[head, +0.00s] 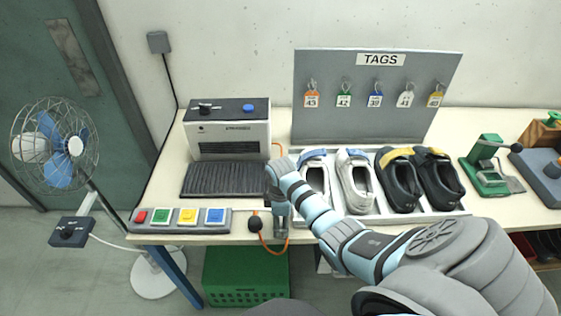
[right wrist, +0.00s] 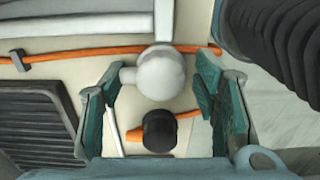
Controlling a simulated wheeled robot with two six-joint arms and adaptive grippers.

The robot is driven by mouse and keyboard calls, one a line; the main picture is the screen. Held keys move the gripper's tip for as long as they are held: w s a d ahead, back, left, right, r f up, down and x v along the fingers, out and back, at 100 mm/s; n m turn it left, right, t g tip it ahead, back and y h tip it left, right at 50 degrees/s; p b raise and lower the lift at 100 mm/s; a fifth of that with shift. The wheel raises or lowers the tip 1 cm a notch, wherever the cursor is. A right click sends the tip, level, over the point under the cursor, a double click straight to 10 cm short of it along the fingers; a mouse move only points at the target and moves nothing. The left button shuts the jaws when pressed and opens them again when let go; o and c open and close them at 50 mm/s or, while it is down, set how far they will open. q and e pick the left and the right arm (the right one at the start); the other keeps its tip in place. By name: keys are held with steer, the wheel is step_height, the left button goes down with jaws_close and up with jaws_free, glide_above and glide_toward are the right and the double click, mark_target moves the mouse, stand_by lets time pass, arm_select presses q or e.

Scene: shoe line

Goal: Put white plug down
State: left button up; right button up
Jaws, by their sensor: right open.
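The white plug (right wrist: 160,74) shows in the right wrist view as a rounded white body with short stubs at the top and left. It sits between the spread fingers of my right gripper (right wrist: 160,108), with a gap on the right. I cannot tell whether its left stub touches the left finger. In the head view my right gripper (head: 281,228) is over the table's front edge, and the white plug cannot be made out there. A black plug (right wrist: 159,131) lies beside the white one; it also shows in the head view (head: 255,223). My left gripper is out of view.
An orange cable (right wrist: 90,53) runs behind the white plug. A button strip (head: 180,221) and a grey machine (head: 231,138) with a ribbed dark belt (head: 224,180) are to the left. A tray of shoes (head: 450,214) is to the right. A fan (head: 58,145) stands at far left.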

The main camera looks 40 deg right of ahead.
mark_target(281, 219)
step_height(281, 219, up, 12)
steer(key=shift+p, duration=0.4)
steer(key=s+a+f+m+t, duration=0.1)
steer(key=s+a+f+m, duration=0.3)
steer(key=s+f, duration=0.4)
steer(key=s+a+r+m+t, duration=0.1)
steer(key=s+a+r+m, duration=0.15)
steer(key=s, duration=0.45)
steer(key=s+a+r+m+t, duration=0.1)
steer(key=s+m+t, duration=0.15)
steer(key=s, duration=0.35)
step_height(281, 219, down, 22)
steer(key=s+d+m+g+h+b, duration=0.1)
steer(key=s+d+g+b, duration=0.1)
steer(key=b, duration=0.1)
steer(key=s+f+g+b, duration=0.1)
steer(key=s+f+b, duration=0.2)
steer(key=s+f, duration=1)
step_height(281, 219, down, 3)
steer(key=shift+s+r, duration=0.1)
steer(key=shift+s, duration=0.3)
steer(key=shift+d, duration=0.1)
